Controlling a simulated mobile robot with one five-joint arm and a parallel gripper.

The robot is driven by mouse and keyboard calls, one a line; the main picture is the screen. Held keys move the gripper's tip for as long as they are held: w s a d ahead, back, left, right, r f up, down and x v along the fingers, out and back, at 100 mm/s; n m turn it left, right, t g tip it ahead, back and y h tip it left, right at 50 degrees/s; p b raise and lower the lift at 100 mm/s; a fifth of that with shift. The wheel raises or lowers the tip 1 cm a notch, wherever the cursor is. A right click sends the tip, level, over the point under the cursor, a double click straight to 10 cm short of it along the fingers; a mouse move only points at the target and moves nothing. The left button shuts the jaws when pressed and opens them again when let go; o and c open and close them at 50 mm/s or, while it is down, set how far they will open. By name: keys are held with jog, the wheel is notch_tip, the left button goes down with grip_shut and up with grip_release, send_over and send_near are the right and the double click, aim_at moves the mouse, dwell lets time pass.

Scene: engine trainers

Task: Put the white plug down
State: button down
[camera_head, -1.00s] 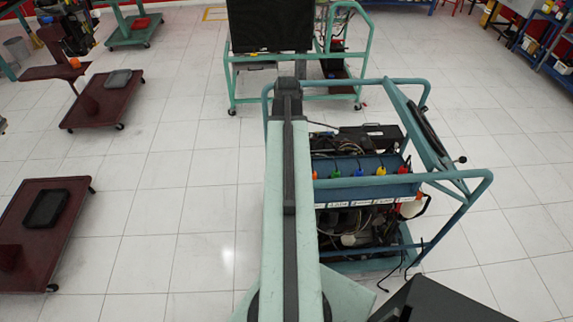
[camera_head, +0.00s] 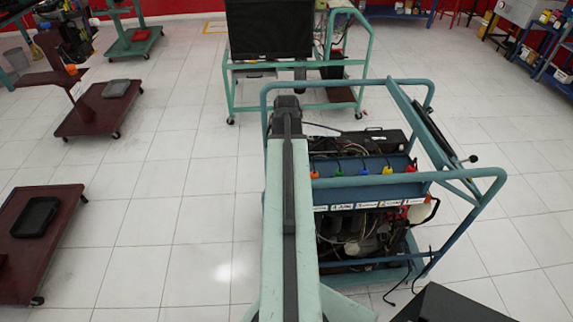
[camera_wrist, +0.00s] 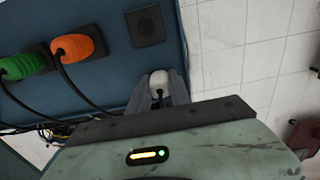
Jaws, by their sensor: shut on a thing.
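The white plug (camera_wrist: 159,79) is between the fingers of my gripper (camera_wrist: 158,92) in the wrist view, its rounded white end showing. A dark cord or stem shows beneath it. My gripper is shut on it and lies over the edge of the blue panel (camera_wrist: 110,75), below a dark square socket with no plug in it (camera_wrist: 145,27). I cannot tell whether the plug touches the panel. In the head view my own arm hides the gripper and the white plug.
An orange plug (camera_wrist: 75,46) and a green plug (camera_wrist: 25,63) with black cables sit left of the gripper. The head view shows the engine trainer (camera_head: 365,192) with several coloured plugs and blue-green rails. White tiled floor (camera_head: 165,215) lies open to the left.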

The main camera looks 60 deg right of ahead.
jog(key=c, duration=1.2)
grip_release()
jog(key=shift+f, duration=0.1)
notch_tip(320, 180, up, 12)
jog(key=p, duration=1.2)
jog(key=shift+r, duration=0.2)
